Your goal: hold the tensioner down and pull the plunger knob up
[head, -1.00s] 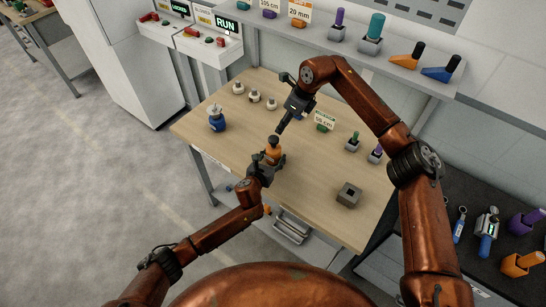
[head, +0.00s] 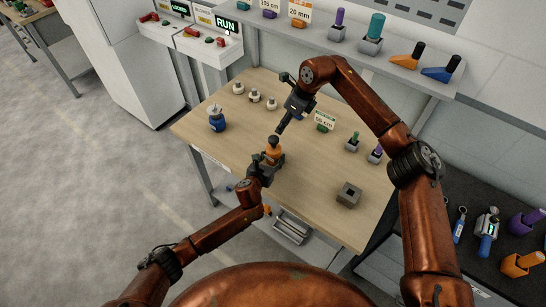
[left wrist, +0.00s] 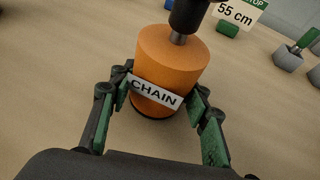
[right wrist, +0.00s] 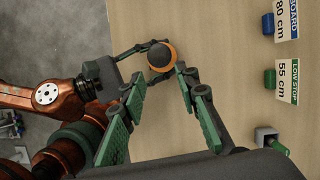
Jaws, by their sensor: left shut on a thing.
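The tensioner is an orange cylinder (left wrist: 168,62) labelled CHAIN, standing upright on the wooden table; it also shows in the head view (head: 274,155). A black plunger knob (left wrist: 188,14) sits on a short metal stem at its top, and it shows in the right wrist view (right wrist: 158,54). My left gripper (head: 266,168) is shut on the tensioner's body, one finger on each side. My right gripper (right wrist: 160,84) is open and empty, above the tensioner and apart from the knob; in the head view it (head: 281,129) points down toward it.
A blue-based part (head: 217,122) and several small pale round parts stand on the table's left. A grey square block (head: 349,195) is at the right. A 55 cm sign (head: 324,122) stands behind the tensioner. The table between the tensioner and grey block is clear.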

